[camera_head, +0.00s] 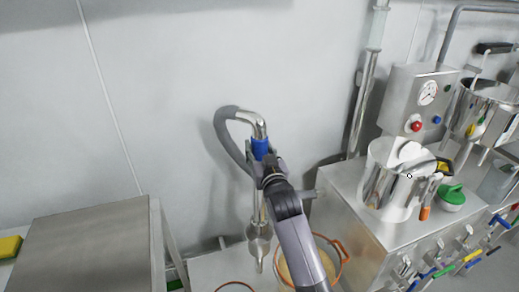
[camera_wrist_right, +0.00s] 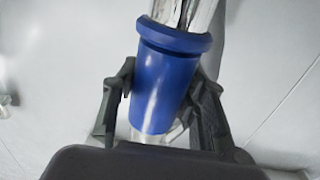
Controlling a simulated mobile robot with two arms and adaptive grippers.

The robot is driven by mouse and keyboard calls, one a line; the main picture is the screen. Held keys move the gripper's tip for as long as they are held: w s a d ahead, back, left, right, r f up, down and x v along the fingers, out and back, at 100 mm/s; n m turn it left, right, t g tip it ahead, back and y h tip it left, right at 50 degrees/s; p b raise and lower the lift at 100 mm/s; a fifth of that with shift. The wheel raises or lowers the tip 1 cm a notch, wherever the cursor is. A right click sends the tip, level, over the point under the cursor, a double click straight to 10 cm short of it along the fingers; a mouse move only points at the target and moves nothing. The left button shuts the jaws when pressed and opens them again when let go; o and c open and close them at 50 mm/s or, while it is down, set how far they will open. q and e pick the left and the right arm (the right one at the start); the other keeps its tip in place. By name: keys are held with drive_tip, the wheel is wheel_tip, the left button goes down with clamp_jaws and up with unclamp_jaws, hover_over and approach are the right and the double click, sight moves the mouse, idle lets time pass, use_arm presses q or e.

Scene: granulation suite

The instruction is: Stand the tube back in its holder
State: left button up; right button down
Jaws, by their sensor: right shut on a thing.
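The tube (camera_head: 251,120) is a shiny metal pipe, bent at the top, with a blue collar (camera_head: 260,146) and a grey hose (camera_head: 228,140) running from its upper end. It hangs roughly upright in front of the wall. My right gripper (camera_head: 264,160) is shut on it at the blue collar. In the right wrist view the fingers sit on both sides of the collar (camera_wrist_right: 163,90). Below my gripper a metal rod leads down to a bulbous, shiny piece (camera_head: 259,231) with a narrow tip. I cannot clearly identify the holder. My left gripper is out of view.
An orange-rimmed container (camera_head: 335,262) with pale contents stands below my right arm. At right, a steel cabinet (camera_head: 340,205) carries a steel pot (camera_head: 375,185), a green-lidded item (camera_head: 452,196) and a gauge box (camera_head: 412,95). A steel table (camera_head: 85,245) is at left.

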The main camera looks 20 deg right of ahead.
drive_tip(key=shift+s+a+f+b, duration=0.1)
drive_tip(key=shift+a+f+b, duration=0.1)
drive_tip(key=shift+f+b, duration=0.45)
wheel_tip(320, 180, down, 9)
drive_tip(key=b, duration=0.5)
drive_tip(key=shift+f+b, duration=0.15)
drive_tip(key=shift+b, duration=0.25)
drive_tip(key=c, duration=1)
unclamp_jaws()
drive_tip(key=shift+o, duration=0.6)
